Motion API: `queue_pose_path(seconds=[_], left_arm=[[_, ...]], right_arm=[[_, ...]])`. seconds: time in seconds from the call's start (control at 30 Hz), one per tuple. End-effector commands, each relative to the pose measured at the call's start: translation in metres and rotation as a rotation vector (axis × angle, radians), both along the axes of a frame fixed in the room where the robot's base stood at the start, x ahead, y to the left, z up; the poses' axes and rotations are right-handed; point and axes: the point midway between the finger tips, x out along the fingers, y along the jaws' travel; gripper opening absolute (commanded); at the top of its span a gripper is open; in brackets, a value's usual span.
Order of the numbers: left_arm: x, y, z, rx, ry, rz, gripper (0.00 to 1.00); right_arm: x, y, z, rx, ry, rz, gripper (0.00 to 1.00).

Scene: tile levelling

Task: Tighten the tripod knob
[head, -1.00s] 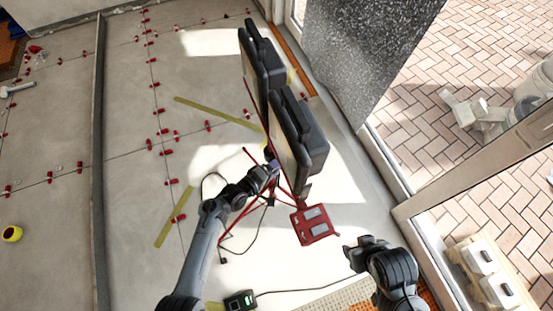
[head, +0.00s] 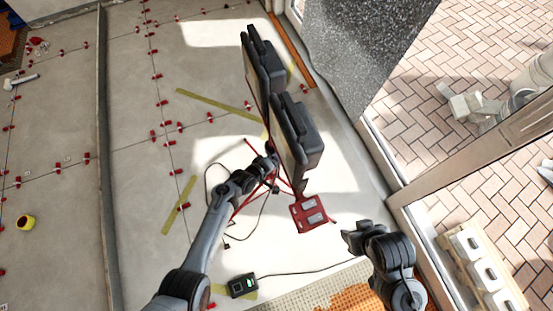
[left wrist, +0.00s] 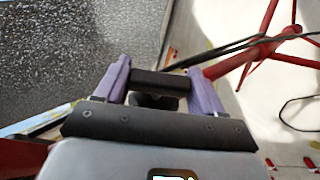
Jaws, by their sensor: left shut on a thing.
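The red tripod (head: 247,200) stands on the concrete floor in the head view and carries two black work lights (head: 296,130). Its red tubes (left wrist: 235,62) cross the upper right of the left wrist view. The black tripod knob (left wrist: 160,82) sits between the two purple fingers of my left gripper (left wrist: 158,84), which is shut on it. In the head view my left gripper (head: 271,163) is at the tripod's post, below the lights, and the knob is too small to make out. My right gripper (head: 347,236) is apart from the tripod, at lower right; its fingers are unclear.
A red box (head: 311,213) hangs or stands beside the tripod. A glazed door frame (head: 470,165) borders the right. Tiles with red clips (head: 155,135) cover the left floor.

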Motion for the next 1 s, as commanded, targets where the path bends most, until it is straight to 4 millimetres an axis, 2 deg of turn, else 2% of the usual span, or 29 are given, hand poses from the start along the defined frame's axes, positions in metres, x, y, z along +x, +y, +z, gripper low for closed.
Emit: queue_pose_path(seconds=[0.03,0.07,0.2,0.47,0.67,1.0], left_arm=[[0.0,0.0,0.0,0.0,-0.002,-0.001,0.38],[0.0,0.0,0.0,0.0,-0.002,-0.001,0.7],[0.0,0.0,0.0,0.0,-0.001,-0.001,0.89],[0.0,0.0,0.0,-0.001,-0.001,0.0,0.89],[-0.007,0.008,0.009,0.0,-0.001,0.002,0.89],[-0.041,0.041,0.04,0.0,-0.001,0.002,0.89]], right_arm=[[0.0,0.0,0.0,0.0,0.0,0.0,0.49],[0.0,0.0,0.0,0.0,0.0,0.0,0.49],[0.0,-0.001,0.0,-0.003,0.001,0.002,0.49],[0.0,-0.002,0.0,-0.011,0.0,0.007,0.49],[0.0,-0.002,0.009,-0.01,0.001,0.006,0.49],[0.0,-0.001,0.039,-0.005,0.0,0.004,0.49]])
